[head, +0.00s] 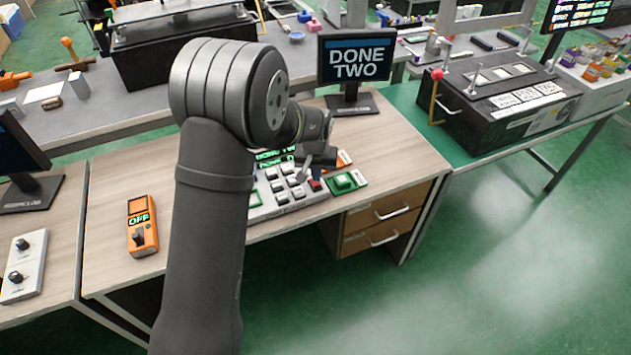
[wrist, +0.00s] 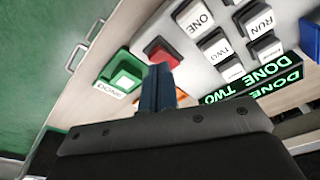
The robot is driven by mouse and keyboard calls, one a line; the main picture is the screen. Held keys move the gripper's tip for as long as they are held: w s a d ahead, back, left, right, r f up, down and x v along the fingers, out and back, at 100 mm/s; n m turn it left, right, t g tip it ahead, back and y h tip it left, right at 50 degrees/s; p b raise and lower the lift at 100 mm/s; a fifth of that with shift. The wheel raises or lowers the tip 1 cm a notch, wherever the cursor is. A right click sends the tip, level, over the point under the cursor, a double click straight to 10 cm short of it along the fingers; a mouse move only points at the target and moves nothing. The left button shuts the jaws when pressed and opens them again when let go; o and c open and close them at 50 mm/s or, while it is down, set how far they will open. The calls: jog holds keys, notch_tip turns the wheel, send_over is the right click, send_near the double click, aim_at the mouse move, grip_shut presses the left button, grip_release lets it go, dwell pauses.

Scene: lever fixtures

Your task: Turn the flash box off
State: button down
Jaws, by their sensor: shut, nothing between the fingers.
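No label reading "flash box" is legible, so I cannot tell which device it is. A light keypad panel (head: 254,206) with several white keys lies on the wooden desk; its keys ONE, TWO and RUN show in the wrist view. A red button (wrist: 162,53) is at its corner, beside a green box (wrist: 122,76) with a button labelled DONE. My gripper (wrist: 160,72) is shut and empty, its tips at the red button; I cannot tell whether they touch. In the head view, my gripper (head: 308,172) is over the panel's right end. An orange device (head: 142,224) shows OFF.
A monitor (head: 354,58) reading DONE TWO stands behind the panel. Green letters on the panel's display (wrist: 255,82) also read DONE TWO. A black box with levers (head: 500,100) is on the right table. A knob box (head: 24,266) is at far left. Desk between orange device and panel is partly hidden by my arm.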

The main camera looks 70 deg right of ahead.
aim_at(317, 184)
jog(key=shift+f, duration=0.9)
dwell(0.3)
jog(key=shift+r, duration=3.55)
jog(key=shift+f, duration=0.15)
notch_tip(317, 184, down, 7)
jog(key=shift+r, duration=0.1)
jog(key=shift+r, duration=0.15)
